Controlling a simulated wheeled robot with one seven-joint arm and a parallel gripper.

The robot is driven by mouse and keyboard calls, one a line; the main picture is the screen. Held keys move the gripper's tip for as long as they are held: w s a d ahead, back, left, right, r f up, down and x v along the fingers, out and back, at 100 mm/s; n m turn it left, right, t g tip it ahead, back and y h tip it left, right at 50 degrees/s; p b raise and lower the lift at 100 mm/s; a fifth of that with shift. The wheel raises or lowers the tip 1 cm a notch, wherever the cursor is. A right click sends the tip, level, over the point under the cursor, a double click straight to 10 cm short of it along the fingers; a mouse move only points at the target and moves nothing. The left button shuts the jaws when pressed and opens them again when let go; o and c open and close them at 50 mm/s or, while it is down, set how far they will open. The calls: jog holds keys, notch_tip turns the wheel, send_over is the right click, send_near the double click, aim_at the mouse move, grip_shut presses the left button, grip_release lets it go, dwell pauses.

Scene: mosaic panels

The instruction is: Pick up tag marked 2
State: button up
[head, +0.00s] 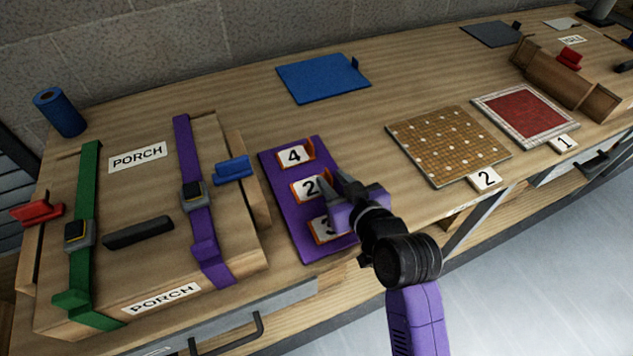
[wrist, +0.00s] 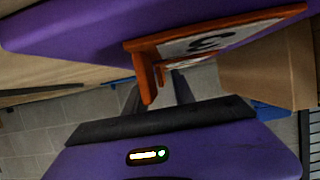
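In the head view, a purple board (head: 275,180) bears white tags with orange edges, in a column. The tag marked 2 (head: 308,187) is in the middle, below the tag marked 4 (head: 294,155). The tag marked 3 (head: 322,230) is nearest and partly hidden by my gripper. My gripper (head: 330,183) is open, with its fingertips at the right edge of tag 2; contact is unclear. In the wrist view, the fingers (wrist: 156,92) are apart, tag 3 (wrist: 212,42) is close above, and another orange edge shows beyond it between the fingertips.
A wooden crate marked PORCH (head: 140,190), with green and purple straps, stands left of the board. A blue clip (head: 235,170) sits at its right side. Tan (head: 440,145) and red (head: 525,112) mosaic panels lie right. A blue mat (head: 322,78) lies behind.

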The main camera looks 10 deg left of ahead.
jog(key=shift+c, duration=0.2)
grip_shut()
